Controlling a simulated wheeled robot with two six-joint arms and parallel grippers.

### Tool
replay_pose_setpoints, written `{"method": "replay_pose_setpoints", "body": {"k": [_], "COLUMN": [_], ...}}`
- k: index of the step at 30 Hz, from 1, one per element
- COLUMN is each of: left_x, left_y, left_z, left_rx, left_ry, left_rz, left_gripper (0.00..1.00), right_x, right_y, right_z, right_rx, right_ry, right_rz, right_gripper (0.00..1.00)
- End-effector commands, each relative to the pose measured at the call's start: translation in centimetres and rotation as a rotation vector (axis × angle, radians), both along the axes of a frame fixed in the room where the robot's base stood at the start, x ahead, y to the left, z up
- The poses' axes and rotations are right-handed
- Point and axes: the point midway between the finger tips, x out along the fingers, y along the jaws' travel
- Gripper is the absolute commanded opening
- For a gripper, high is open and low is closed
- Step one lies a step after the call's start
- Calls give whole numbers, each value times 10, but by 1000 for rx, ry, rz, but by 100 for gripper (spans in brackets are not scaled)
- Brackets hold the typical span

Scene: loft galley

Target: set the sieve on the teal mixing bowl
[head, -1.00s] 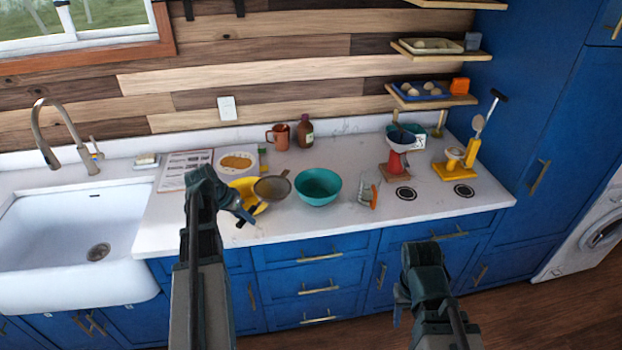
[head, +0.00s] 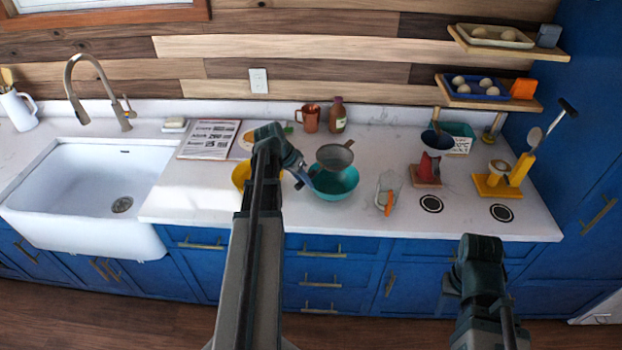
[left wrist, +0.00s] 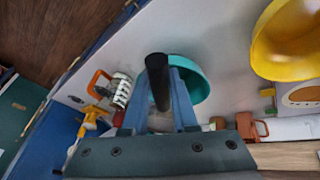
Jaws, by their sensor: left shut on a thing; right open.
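The sieve (head: 335,156), a grey mesh basket with a dark handle, is in the head view over the back part of the teal mixing bowl (head: 333,190). I cannot tell whether it touches the rim. My left gripper (head: 304,178) is shut on the sieve's handle, at the bowl's left side. In the left wrist view the black handle (left wrist: 158,80) stands between the blue fingers, with the teal bowl (left wrist: 197,82) behind them; the basket is mostly hidden there. My right gripper (head: 453,282) is open and empty, low in front of the counter.
A yellow bowl (head: 240,176) is left of the teal bowl, partly behind my left arm. A glass with an orange part (head: 388,190) stands close on the right. A copper mug (head: 311,118) and a brown bottle (head: 338,116) stand behind. The counter's front strip is clear.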

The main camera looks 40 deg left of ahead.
Motion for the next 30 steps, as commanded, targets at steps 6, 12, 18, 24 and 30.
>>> {"method": "replay_pose_setpoints", "body": {"k": [6,12,18,24,30], "left_x": [0,0,0,0,0], "left_y": [0,0,0,0,0], "left_z": [-7,-20,-37,-45,-45], "left_rx": [0,0,0,0,0], "left_ry": [-1,-1,-1,-1,-1], "left_rz": [0,0,0,0,0], "left_gripper": [0,0,0,0,0], "right_x": [0,0,0,0,0], "right_y": [0,0,0,0,0], "right_z": [-7,-21,-37,-45,-45], "right_rx": [0,-1,-1,-2,-2], "right_ry": [0,0,0,0,0], "right_rz": [1,4,7,10,10], "right_gripper": [50,50,50,50,50]}}
